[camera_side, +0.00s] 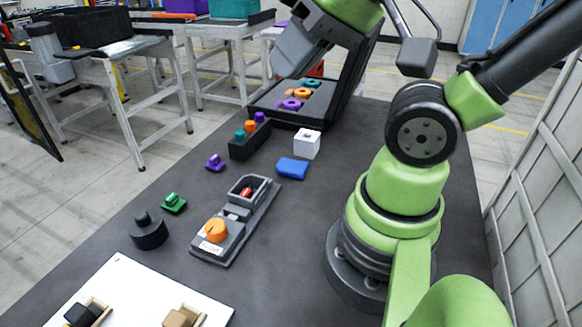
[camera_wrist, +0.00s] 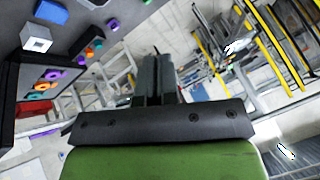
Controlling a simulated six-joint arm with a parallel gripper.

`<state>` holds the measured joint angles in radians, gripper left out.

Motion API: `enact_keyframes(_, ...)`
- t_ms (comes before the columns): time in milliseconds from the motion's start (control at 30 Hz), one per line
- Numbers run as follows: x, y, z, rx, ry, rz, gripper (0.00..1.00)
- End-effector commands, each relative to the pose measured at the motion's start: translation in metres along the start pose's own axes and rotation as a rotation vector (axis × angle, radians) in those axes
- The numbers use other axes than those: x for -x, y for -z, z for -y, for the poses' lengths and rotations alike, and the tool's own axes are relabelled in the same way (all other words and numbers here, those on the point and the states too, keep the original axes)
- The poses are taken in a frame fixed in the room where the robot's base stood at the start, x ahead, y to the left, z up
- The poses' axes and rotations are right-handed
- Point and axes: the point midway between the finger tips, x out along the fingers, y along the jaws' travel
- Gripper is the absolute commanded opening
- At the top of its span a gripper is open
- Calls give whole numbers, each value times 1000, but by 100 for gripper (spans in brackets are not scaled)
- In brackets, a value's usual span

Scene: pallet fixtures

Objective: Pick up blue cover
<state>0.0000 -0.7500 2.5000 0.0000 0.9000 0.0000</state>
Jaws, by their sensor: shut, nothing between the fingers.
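The blue cover (camera_side: 292,168) is a small flat blue block lying on the dark table, just in front of a white cube. It also shows at the top left of the wrist view (camera_wrist: 52,11). My gripper (camera_wrist: 157,62) is shut with nothing between its fingers, and points off to the side over the floor area in the wrist view. In the side view my arm's end is raised high at the top, well above and away from the cover. The fingertips are hard to make out there.
The white cube (camera_side: 307,144) stands close behind the cover. A grey fixture (camera_side: 233,222) with an orange knob lies in front left. A black holder (camera_side: 249,141) with coloured pegs stands behind left. A black tray (camera_side: 268,101) holds coloured parts. Table right of the cover is clear.

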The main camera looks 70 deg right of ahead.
Motion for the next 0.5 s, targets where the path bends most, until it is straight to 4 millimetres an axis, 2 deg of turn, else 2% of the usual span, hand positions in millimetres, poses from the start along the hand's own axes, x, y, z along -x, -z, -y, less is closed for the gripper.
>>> enact_keyframes(33, 0, 0, 0, 0, 0, 0, 14)
enact_keyframes(333, 0, 0, 0, 0, 0, 0, 83)
enact_keyframes(367, 0, 0, 0, 0, 0, 0, 87)
enact_keyframes(500, 0, 0, 0, 0, 0, 0, 87)
